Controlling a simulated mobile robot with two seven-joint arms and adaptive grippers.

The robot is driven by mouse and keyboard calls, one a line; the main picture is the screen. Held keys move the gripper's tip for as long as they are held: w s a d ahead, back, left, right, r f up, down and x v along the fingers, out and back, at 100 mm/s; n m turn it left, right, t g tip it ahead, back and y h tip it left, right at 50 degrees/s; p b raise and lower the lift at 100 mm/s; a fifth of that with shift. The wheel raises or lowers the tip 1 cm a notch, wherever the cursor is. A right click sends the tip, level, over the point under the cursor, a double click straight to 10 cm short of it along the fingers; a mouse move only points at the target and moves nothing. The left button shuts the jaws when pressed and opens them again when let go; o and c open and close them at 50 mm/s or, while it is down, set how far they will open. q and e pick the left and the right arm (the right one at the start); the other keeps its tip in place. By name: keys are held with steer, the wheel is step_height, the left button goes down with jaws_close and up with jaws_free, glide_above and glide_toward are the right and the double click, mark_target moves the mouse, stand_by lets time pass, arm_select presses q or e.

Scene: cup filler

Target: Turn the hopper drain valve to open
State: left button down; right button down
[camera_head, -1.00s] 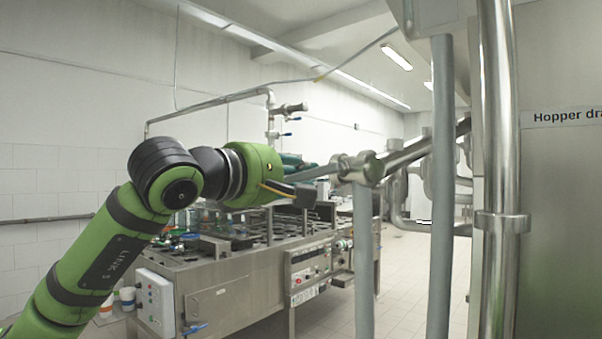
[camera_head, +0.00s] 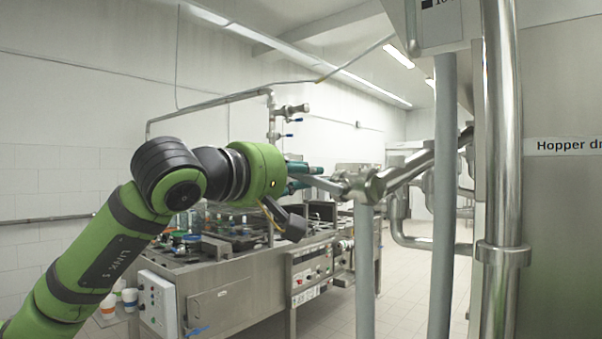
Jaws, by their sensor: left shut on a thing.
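The hopper drain valve (camera_head: 362,186) is a metal fitting on a slanted steel pipe right of the middle. Its thin grey handle (camera_head: 325,184) points left from the fitting and slopes down toward it. My left gripper (camera_head: 304,176) has teal fingers, partly hidden behind its green wrist, and is shut on the outer end of the handle. The exact finger contact is small and partly covered. A "Hopper dr..." label (camera_head: 568,146) is on the steel panel at the right, cut off by the frame edge. My right gripper is out of view.
Vertical pipes stand close in front: a grey one (camera_head: 444,230) and a shiny steel one (camera_head: 499,150). Another grey pipe (camera_head: 364,270) is below the valve. A steel filling machine (camera_head: 240,300) stands behind my left arm. Clear floor lies behind the pipes.

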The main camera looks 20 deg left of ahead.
arm_select(q)
steer(key=shift+r, duration=0.15)
steer(key=c, duration=1.1)
jaws_free()
steer(key=shift+o, duration=0.2)
steer(key=v, duration=1.2)
